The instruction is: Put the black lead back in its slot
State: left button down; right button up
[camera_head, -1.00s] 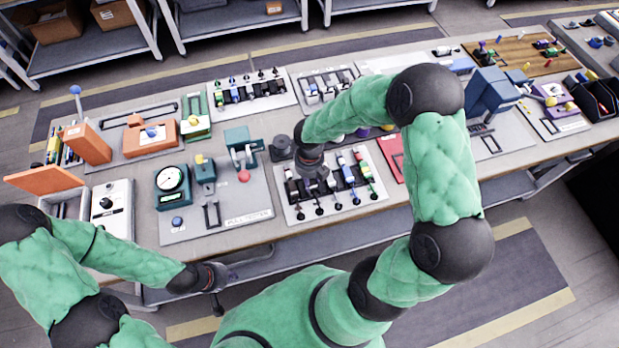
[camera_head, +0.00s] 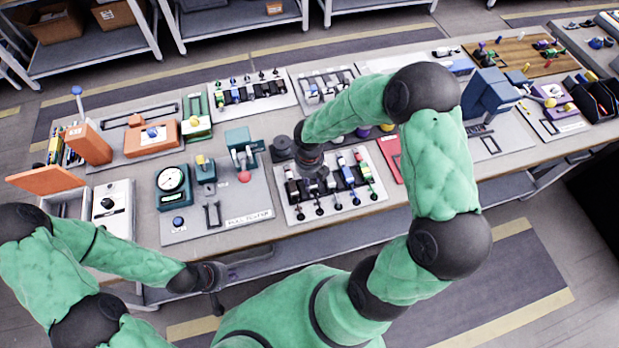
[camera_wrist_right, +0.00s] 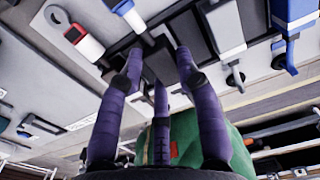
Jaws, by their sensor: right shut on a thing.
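The white lead board (camera_head: 374,203) lies at the table's front middle and holds several coloured leads in a row. My right gripper (camera_head: 317,181) is over the left part of this board, pointing down. In the right wrist view its purple fingers (camera_wrist_right: 160,72) are closed around a dark block, the black lead (camera_wrist_right: 157,62), at the dark rail. The fingers partly cover the lead, and I cannot tell whether it is seated in its slot. My left gripper (camera_head: 214,284) hangs in front of the table edge, away from the board; its fingers are too small to read.
A red-and-white lead (camera_wrist_right: 78,37), a grey lead (camera_wrist_right: 224,30) and a blue lead (camera_wrist_right: 295,14) are close around the right fingers. The pull tester plate (camera_head: 240,202) lies left of the board. A red frame (camera_head: 388,152) lies to its right.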

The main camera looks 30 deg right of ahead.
jog(key=shift+f, duration=0.6)
dwell(0.5)
jog(key=o, duration=1.2)
jog(key=shift+o, duration=0.2)
notch_tip(320, 180, up, 12)
